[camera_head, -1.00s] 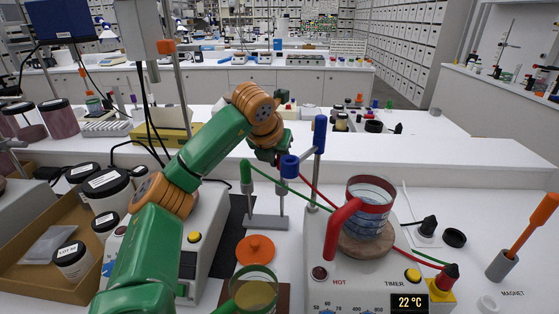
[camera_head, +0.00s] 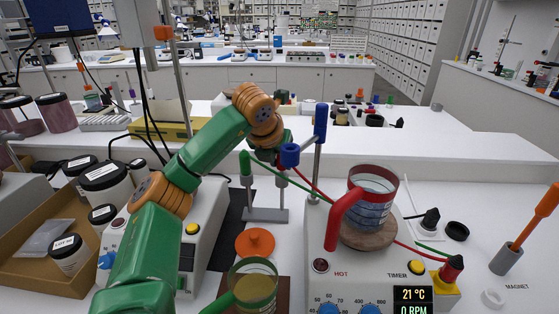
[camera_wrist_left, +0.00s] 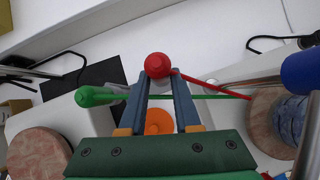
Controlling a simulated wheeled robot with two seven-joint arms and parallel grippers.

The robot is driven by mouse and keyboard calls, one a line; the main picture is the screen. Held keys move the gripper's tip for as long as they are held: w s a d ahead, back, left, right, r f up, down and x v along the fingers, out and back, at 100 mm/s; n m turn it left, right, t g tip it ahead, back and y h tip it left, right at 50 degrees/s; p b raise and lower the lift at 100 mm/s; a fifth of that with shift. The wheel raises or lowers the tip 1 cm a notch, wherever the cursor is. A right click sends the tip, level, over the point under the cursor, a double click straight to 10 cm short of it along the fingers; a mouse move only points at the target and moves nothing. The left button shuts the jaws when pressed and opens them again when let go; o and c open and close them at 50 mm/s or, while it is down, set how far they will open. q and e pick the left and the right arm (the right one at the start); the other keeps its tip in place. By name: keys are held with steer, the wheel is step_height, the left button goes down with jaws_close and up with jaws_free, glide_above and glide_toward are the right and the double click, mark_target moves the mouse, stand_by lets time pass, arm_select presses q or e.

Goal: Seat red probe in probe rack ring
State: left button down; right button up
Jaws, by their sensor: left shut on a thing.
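The probe rack (camera_head: 262,215) stands on the bench left of the hotplate. A green probe (camera_head: 246,165) is upright at its left side; its green handle also shows in the left wrist view (camera_wrist_left: 92,96). My left gripper (camera_head: 276,158) is over the rack's right side, partly hidden by its own arm and a blue clamp (camera_head: 289,155). In the left wrist view its fingers (camera_wrist_left: 160,84) are shut on the red probe (camera_wrist_left: 157,66), whose round red end shows between the tips. I cannot tell whether its shaft is inside the ring. My right gripper is out of view.
The hotplate (camera_head: 345,285) carries a glass beaker (camera_head: 368,210) with a red rim and handle. A rod with a blue cap (camera_head: 320,123) stands close right of my gripper. Red and green cables cross the hotplate. An orange lid (camera_head: 255,243) lies in front of the rack.

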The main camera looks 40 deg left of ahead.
arm_select(q)
steer(key=shift+f+b, duration=0.55)
steer(key=shift+f, duration=0.25)
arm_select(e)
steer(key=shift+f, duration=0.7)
arm_select(q)
steer(key=c, duration=0.5)
jaws_free()
steer(key=shift+c, duration=0.2)
steer(key=shift+r, duration=0.1)
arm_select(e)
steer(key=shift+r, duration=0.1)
